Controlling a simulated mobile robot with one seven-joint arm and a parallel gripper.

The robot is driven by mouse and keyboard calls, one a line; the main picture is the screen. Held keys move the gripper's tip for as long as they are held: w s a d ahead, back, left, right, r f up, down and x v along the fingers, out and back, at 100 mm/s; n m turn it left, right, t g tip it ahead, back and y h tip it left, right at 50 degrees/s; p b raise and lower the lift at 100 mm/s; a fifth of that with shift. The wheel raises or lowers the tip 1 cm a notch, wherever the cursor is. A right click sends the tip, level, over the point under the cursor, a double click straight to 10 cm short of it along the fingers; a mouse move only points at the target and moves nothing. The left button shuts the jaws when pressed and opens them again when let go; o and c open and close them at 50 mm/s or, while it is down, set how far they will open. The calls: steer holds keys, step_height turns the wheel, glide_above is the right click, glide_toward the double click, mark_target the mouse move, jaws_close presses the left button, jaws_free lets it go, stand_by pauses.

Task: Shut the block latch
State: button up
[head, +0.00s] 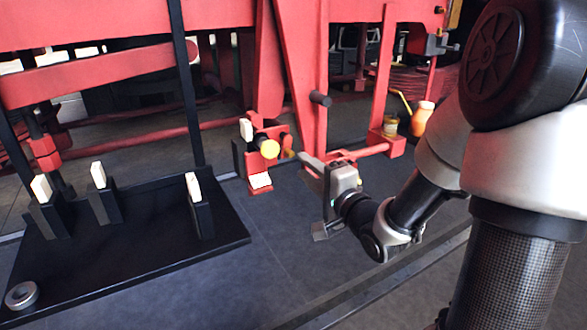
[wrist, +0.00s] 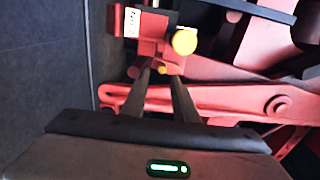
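A small red block assembly (head: 243,165) with white labels and a round yellow knob (head: 269,149) sits low on the red frame in the head view. I take it to be the block latch, but cannot tell whether it is open or shut. In the wrist view the red block (wrist: 152,30) and yellow knob (wrist: 185,41) are just beyond my fingertips. A smaller yellow tip (wrist: 162,70) shows between the fingers. My gripper (head: 313,197) is right of the block in the head view, fingers apart and empty. The wrist view also shows my gripper (wrist: 160,80) with a gap between its fingers.
A black plate (head: 130,250) with several white-topped black posts lies on the left, with a metal ring (head: 21,295) at its front corner. An orange jar (head: 421,118) stands behind my arm. A red bar (wrist: 215,100) lies close beneath my fingers. Dark floor is clear in front.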

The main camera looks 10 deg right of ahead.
mark_target(292, 154)
steer(key=shift+b+x, duration=1.15)
steer(key=shift+x, duration=2.15)
steer(key=shift+r, duration=0.25)
jaws_close()
